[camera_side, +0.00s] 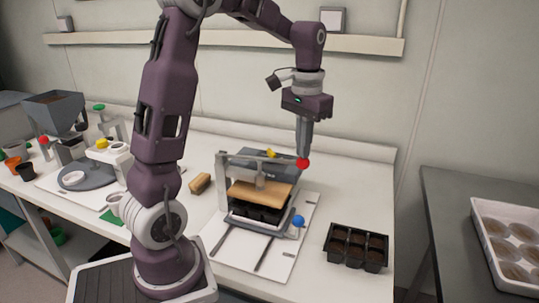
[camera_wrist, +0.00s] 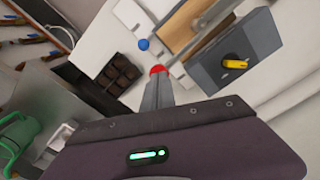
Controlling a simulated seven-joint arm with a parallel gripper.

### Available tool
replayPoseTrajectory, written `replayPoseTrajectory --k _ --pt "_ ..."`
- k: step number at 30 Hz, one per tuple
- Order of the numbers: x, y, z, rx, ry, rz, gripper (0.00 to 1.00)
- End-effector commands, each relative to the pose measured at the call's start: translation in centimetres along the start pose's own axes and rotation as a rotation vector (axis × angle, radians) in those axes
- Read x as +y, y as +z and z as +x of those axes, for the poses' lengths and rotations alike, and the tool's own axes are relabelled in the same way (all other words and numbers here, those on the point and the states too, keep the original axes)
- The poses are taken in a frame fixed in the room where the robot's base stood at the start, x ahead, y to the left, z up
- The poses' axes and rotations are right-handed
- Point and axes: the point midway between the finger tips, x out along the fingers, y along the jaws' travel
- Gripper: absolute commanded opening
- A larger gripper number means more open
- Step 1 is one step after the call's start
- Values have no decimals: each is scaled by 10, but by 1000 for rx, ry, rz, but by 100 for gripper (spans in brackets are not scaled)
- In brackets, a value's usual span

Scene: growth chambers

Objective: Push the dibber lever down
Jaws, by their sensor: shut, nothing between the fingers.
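The dibber (camera_side: 226,175) is a grey frame on a white board, with a wooden plate (camera_side: 262,192) held above a black tray inside it. Its lever is a thin bar across the top, ending at the right in a red knob (camera_side: 303,163). The lever looks roughly level. My gripper (camera_side: 303,154) points down, fingers shut and empty, with its tips at the red knob; I cannot tell whether they touch. In the wrist view the red knob (camera_wrist: 157,70) shows right at the fingertips (camera_wrist: 158,80), which partly cover it.
A blue knob (camera_side: 298,221) is at the dibber's front right. A black cell tray (camera_side: 357,247) stands to the right. A grey box with a yellow handle (camera_wrist: 235,64) is behind the dibber. A wooden block (camera_side: 200,183) lies left.

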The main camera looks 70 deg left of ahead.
Motion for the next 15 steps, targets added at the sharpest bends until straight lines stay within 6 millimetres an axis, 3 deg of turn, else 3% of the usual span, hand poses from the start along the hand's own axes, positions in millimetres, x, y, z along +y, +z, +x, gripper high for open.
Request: replayPoseTrajectory --k 15 --pt "0 -1 -68 3 -1 1 0"
